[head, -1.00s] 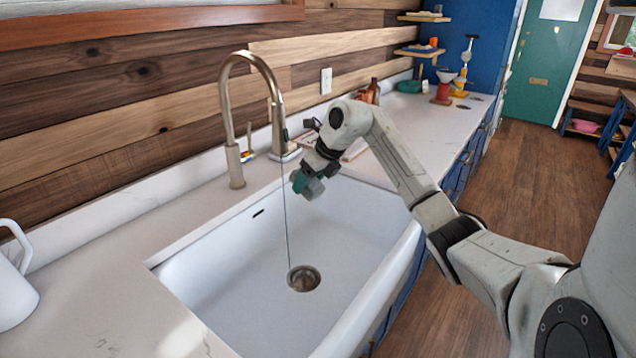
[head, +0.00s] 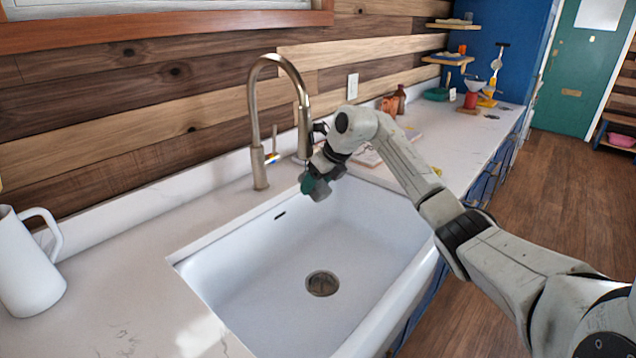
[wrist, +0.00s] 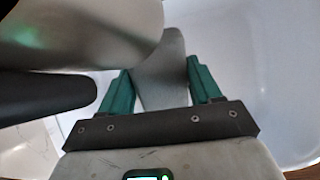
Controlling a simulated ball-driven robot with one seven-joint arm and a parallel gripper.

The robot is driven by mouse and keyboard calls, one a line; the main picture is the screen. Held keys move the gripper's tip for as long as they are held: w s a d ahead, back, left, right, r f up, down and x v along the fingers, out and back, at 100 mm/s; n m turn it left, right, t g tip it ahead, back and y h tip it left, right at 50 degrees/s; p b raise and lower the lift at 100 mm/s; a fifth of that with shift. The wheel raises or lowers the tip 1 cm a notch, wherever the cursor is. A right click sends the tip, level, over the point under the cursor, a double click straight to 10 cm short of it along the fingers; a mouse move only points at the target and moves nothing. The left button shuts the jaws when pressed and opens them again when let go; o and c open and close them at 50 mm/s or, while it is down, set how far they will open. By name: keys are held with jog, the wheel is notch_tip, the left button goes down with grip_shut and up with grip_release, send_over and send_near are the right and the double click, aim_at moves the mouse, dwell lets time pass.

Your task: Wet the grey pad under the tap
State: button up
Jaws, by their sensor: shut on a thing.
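The grey pad (wrist: 160,88) is held between the green fingers of my gripper (wrist: 160,72) in the wrist view. In the head view my gripper (head: 312,186) hangs over the back of the white sink (head: 345,235), just below the tap's spout. A grey piece, apparently the pad, shows at its tip (head: 321,192). The brass-coloured tap (head: 256,120) arches up from the counter behind the sink. Its metal spout end looms close beside the pad in the wrist view (wrist: 85,30). I see no water stream now, and I cannot tell whether the pad is wet.
The round drain (head: 322,283) lies open in the sink floor. A white jug (head: 27,262) stands on the counter (head: 110,300) at left. Bottles (head: 399,99) and a red-and-yellow device (head: 487,92) stand farther along the counter. The sink's middle is clear.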

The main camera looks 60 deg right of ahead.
jog(key=shift+d, duration=0.15)
jog(key=shift+s+d, duration=0.1)
jog(key=shift+d, duration=0.35)
jog(key=shift+a, duration=0.15)
dwell(0.3)
jog(key=shift+a+p, duration=0.4)
jog(key=shift+a, duration=0.05)
jog(key=s+a+p, duration=0.1)
jog(key=s, duration=0.6)
jog(key=shift+s+p, duration=0.3)
jog(key=shift+s, duration=0.1)
dwell(0.3)
jog(key=shift+r, duration=0.1)
dwell(1.1)
jog(key=s+r+p, duration=0.2)
jog(key=s+r, duration=0.2)
jog(key=s, duration=0.1)
jog(key=shift+a, duration=0.3)
